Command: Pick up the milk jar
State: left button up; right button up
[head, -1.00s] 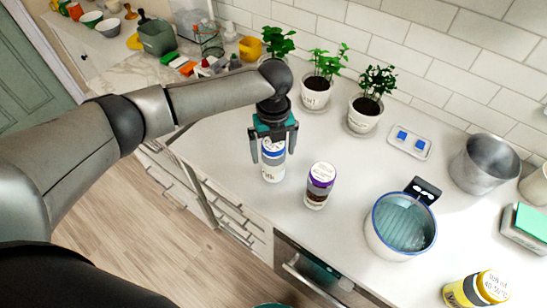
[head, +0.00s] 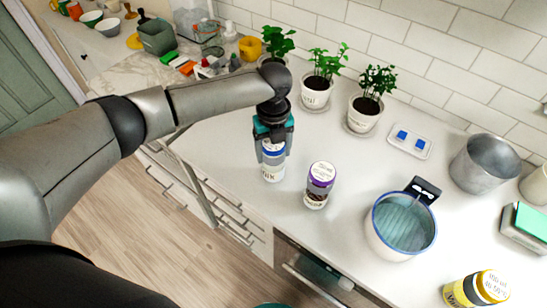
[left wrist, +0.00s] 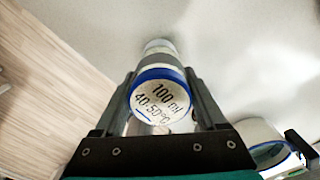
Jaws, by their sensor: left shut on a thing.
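The milk jar (head: 273,173) is white with a blue-rimmed lid and stands upright on the white counter, near its front edge. My left gripper (head: 273,150) comes down from above and is shut on the jar's upper part. In the left wrist view the jar's lid (left wrist: 160,100), marked "100 ml 40-50°C", sits between the two fingers. Whether the jar's base touches the counter is hard to tell, but it looks to be resting there. My right gripper is not in view.
A purple-lidded jar (head: 319,184) stands close to the right. A blue-rimmed pot (head: 375,238) and a yellow jar (head: 455,291) are farther right. Potted plants (head: 316,92) line the wall behind. A metal pot (head: 480,165) stands at the back right.

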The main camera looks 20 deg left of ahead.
pick_arm(q)
grip_shut()
jog(key=shift+r, duration=0.2)
